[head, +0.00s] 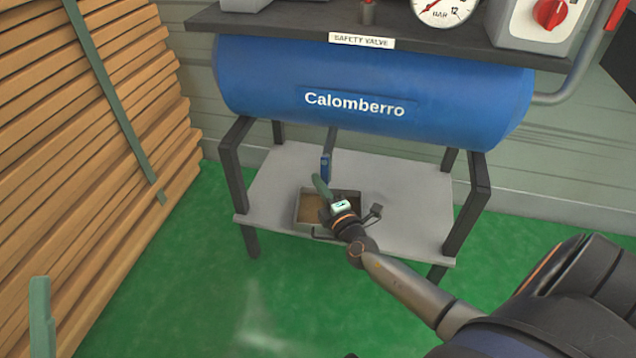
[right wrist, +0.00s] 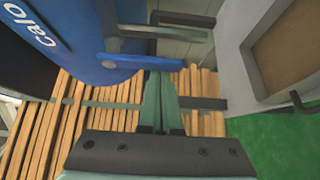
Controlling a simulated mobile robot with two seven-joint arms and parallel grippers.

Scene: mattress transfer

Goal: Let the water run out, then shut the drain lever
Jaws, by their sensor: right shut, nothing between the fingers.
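The blue drain lever (head: 325,166) hangs below the blue tank (head: 370,90), beside the grey drain pipe (head: 333,138). The right wrist view shows the lever (right wrist: 145,62) in line with the pipe (right wrist: 160,33). My right gripper (head: 319,183) is shut and empty, its green fingertips close to the lever's lower end. I cannot tell whether they touch it. The metal tray (head: 299,212) under the pipe has a brown inside, partly hidden by my right gripper. No running water can be made out. A green finger of my left gripper (head: 40,312) shows at the lower left.
The tray stands on a grey shelf (head: 405,205) between the dark legs of the tank's stand. Stacked wooden planks (head: 80,130) with a green strap fill the left. A gauge (head: 443,8) and a red knob (head: 550,13) are on top. The green floor in front is clear.

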